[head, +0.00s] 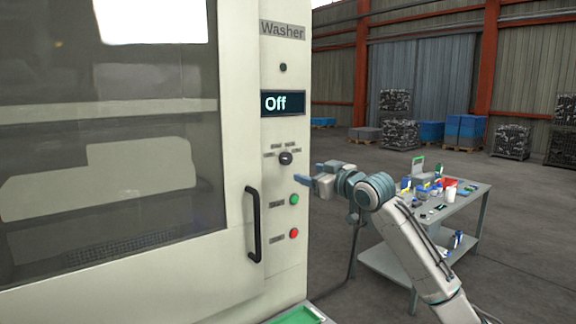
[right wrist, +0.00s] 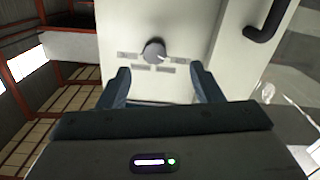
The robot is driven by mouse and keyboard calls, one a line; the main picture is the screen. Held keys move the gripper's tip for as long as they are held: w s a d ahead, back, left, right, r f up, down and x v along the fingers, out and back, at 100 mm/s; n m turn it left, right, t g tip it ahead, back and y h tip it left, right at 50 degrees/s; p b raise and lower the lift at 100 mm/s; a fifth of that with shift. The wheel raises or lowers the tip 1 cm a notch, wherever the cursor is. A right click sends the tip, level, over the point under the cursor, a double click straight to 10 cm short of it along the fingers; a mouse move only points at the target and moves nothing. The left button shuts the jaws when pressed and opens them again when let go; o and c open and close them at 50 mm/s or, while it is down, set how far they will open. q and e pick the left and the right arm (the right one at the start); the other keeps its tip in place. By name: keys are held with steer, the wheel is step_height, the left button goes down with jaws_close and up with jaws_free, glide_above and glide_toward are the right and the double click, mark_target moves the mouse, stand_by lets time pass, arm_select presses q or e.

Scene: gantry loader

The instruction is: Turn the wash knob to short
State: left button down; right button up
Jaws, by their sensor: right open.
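The wash knob (head: 286,158) is a small dark round knob on the washer's pale control panel, below the display (head: 284,103) that reads "Off". Small labels sit around the knob, too small to read. My right gripper (head: 312,181) is to the right of the knob and apart from it. In the right wrist view the knob (right wrist: 154,50) is grey with a light pointer mark, ahead of and between the two open fingers (right wrist: 159,85). Nothing is between the fingers. My left gripper is not in view.
A green button (head: 294,199) and a red button (head: 294,233) lie below the knob. A black door handle (head: 253,224) sticks out to their left. A grey table (head: 464,205) with several small items stands behind my right arm. Open floor lies beyond.

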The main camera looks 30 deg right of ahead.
mark_target(288, 158)
steer(key=w+p, duration=0.1)
steer(key=w, duration=0.2)
steer(key=w+r+p, duration=0.1)
steer(key=w+p, duration=0.1)
steer(key=w, duration=0.1)
steer(key=w+r+p, duration=0.1)
steer(key=w+p, duration=0.1)
steer(key=w, duration=0.1)
steer(key=shift+w+a+f, duration=0.1)
steer(key=shift+w+f, duration=0.05)
steer(key=shift+w, duration=0.55)
steer(key=c, duration=1)
